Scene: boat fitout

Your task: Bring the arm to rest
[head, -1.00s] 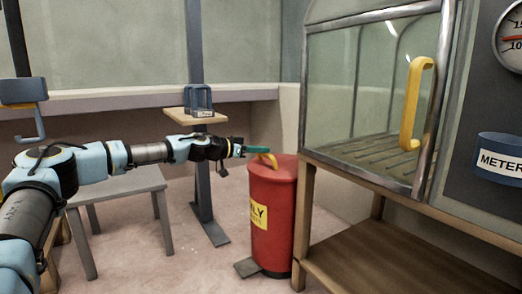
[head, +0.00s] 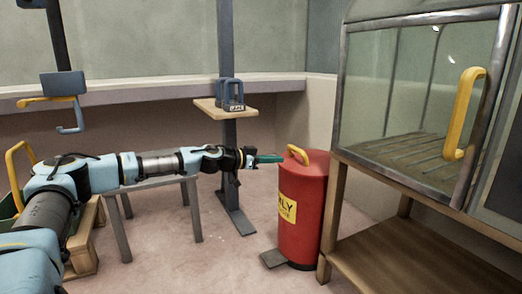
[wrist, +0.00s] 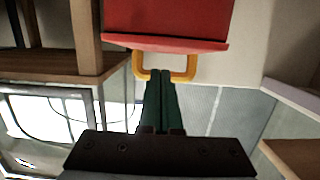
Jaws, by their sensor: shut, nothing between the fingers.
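My arm stretches from the left edge across the middle of the head view. My gripper (head: 270,159) has green fingers and points right, close to the red bin's lid. In the wrist view my gripper (wrist: 161,78) has its two green fingers together, with nothing between them. The red bin (head: 303,225) stands upright on the floor with a yellow label and a yellow lid handle (head: 297,154). In the wrist view the handle (wrist: 192,66) appears just beyond the fingertips; I cannot tell whether they touch it.
A glass-fronted cabinet (head: 410,27) with a yellow handle (head: 465,112) stands on a wooden stand at right. A small shelf (head: 213,112) on a post holds a blue-grey object (head: 230,94). A grey table (head: 195,208) is behind my arm. A wooden pallet (head: 82,262) lies at left.

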